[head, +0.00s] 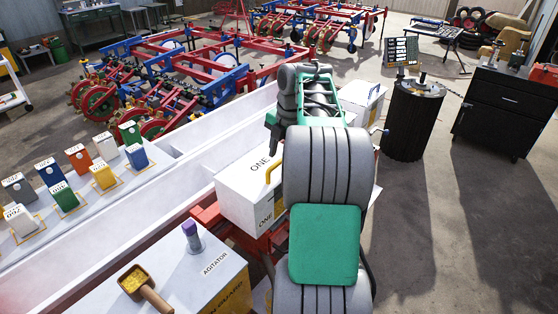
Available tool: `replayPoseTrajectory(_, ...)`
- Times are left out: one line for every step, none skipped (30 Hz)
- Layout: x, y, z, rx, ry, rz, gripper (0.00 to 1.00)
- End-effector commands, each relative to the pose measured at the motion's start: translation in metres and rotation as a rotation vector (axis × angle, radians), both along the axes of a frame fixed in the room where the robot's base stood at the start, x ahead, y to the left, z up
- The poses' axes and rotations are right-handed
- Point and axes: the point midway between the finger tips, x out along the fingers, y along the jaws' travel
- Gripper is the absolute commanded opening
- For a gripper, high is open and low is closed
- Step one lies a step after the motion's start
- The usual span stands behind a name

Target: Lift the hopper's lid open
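The hopper is a white box (237,193) left of my arm in the head view, with black "ONE" lettering on its top and front. Its top looks flat and shut. A yellow handle (272,173) stands at its right side, close to my arm. My gripper (273,138) seems to be at the far end of my arm, above the back of the box. It is small and partly hidden by my own links, so its fingers and any contact are unclear. My arm also hides the right part of the box.
A white box marked AGITATOR (185,275) stands front left, with a purple-topped peg (192,236) and a scoop of yellow grains (135,282). Several coloured containers stand on a left bench.

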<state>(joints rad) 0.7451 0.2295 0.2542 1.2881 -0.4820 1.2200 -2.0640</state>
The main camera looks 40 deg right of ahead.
Motion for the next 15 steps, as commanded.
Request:
replayPoseTrajectory(0.002, 0.001, -0.006, 0.001, 0.000, 0.001, 0.36)
replayPoseTrajectory(0.002, 0.001, -0.010, 0.001, 0.000, 0.000, 0.36)
replayPoseTrajectory(0.003, 0.001, -0.014, 0.001, -0.001, 0.000, 0.36)
replayPoseTrajectory(0.003, 0.001, -0.016, 0.000, -0.001, -0.001, 0.36)
replayPoseTrajectory(0.004, 0.001, -0.017, 0.000, 0.000, -0.001, 0.36)
replayPoseTrajectory(0.004, 0.001, -0.019, -0.001, 0.000, -0.001, 0.36)
replayPoseTrajectory(0.004, 0.001, -0.019, -0.001, 0.000, -0.001, 0.36)
replayPoseTrajectory(0.004, 0.001, -0.019, -0.001, 0.000, -0.001, 0.36)
replayPoseTrajectory(0.004, 0.001, -0.019, -0.001, 0.000, -0.001, 0.36)
replayPoseTrajectory(0.004, 0.001, -0.019, -0.001, 0.000, -0.001, 0.36)
replayPoseTrajectory(0.004, 0.001, -0.019, -0.001, 0.000, -0.001, 0.36)
replayPoseTrajectory(0.004, 0.001, -0.019, -0.001, 0.000, -0.001, 0.36)
replayPoseTrajectory(0.004, 0.001, -0.019, -0.001, -0.001, -0.001, 0.34)
replayPoseTrajectory(0.004, 0.001, -0.019, 0.000, -0.001, -0.002, 0.31)
replayPoseTrajectory(0.004, 0.001, -0.019, 0.000, -0.001, -0.002, 0.28)
